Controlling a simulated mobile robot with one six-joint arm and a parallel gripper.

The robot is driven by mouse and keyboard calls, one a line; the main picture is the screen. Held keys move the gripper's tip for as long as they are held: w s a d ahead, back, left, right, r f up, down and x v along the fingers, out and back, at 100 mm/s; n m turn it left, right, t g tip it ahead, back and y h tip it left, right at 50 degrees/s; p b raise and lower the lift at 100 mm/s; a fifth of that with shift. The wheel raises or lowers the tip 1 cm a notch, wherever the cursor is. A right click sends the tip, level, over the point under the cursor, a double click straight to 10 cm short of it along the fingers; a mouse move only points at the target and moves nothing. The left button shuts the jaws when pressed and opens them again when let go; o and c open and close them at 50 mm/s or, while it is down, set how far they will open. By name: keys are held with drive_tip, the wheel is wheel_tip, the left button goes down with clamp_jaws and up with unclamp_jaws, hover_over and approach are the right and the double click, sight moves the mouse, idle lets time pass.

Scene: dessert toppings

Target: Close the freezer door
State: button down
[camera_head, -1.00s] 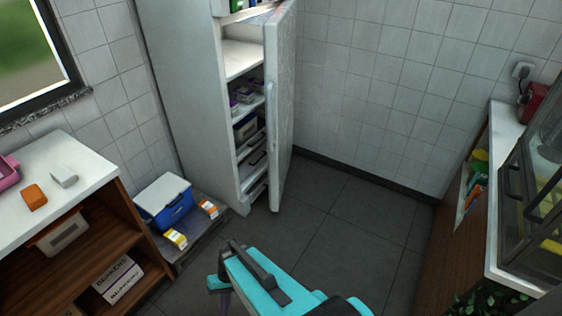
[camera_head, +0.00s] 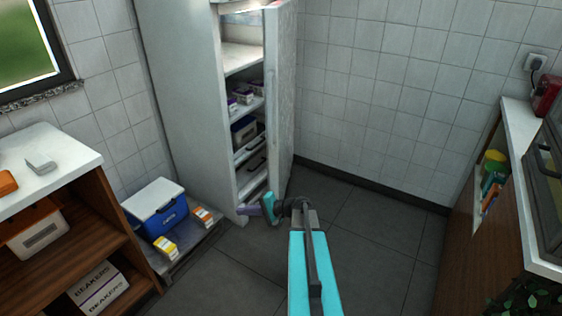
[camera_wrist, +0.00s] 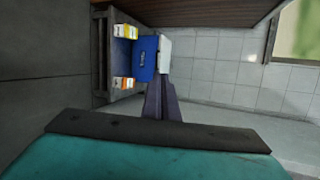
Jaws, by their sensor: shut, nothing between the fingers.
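The tall white freezer (camera_head: 187,90) stands against the back wall. Its door (camera_head: 282,105) is open and stands out on the right side, showing lit shelves with small boxes and drawers inside. My gripper (camera_head: 243,211) is low in front of the freezer, near the bottom of the opening, with its purple-grey fingers shut and empty, pointing left. Whether it touches the freezer or the door cannot be told. In the wrist view the shut fingers (camera_wrist: 160,98) point toward a blue cooler; neither the door nor its handle shows clearly there.
A blue cooler with a white lid (camera_head: 157,207) and small orange and yellow boxes (camera_head: 203,216) sit on a low platform left of my gripper. A wooden shelf unit (camera_head: 75,225) is at the left, a counter (camera_head: 525,150) at the right. The floor right of the door is clear.

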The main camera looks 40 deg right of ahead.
drive_tip(key=s+d+r+m+t+h+b, duration=0.1)
drive_tip(key=d+r, duration=0.3)
drive_tip(key=d, duration=0.5)
drive_tip(key=s+d+r+m+t+h+b, duration=0.2)
drive_tip(key=s+d+r+t+h+b, duration=0.1)
drive_tip(key=d, duration=0.7)
drive_tip(key=s+d+r+m+t+h+b, duration=0.2)
drive_tip(key=d+r, duration=0.3)
drive_tip(key=d, duration=0.4)
drive_tip(key=shift+s+d+t+b, duration=0.15)
drive_tip(key=shift+s+t+b, duration=0.6)
drive_tip(key=shift+s+t, duration=0.05)
drive_tip(key=shift+w, duration=0.1)
drive_tip(key=w+a+r+b, duration=0.2)
drive_tip(key=w+a, duration=0.1)
drive_tip(key=w, duration=0.9)
drive_tip(key=shift+w, duration=0.25)
drive_tip(key=shift+a+r, duration=0.1)
